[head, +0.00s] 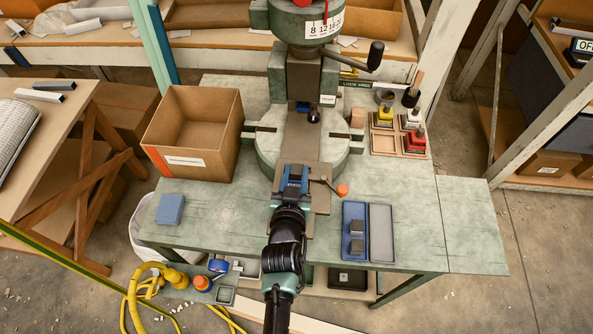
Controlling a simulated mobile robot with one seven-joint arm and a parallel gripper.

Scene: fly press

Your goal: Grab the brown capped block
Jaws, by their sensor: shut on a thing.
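My gripper (293,174) is at the front of the press's flat slide plate (322,200), pointing toward the press. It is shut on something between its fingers. The fingers and wrist hide that thing, so I cannot tell its colour or whether it has a cap. Two small grey-brown blocks (357,228) sit in a blue tray, right of my arm.
The green press (305,75) rises behind my gripper. An orange-knobbed lever (342,190) is close on its right. An open cardboard box (190,159) and a blue block (170,208) are left. A wooden tray (384,151) with coloured items is right.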

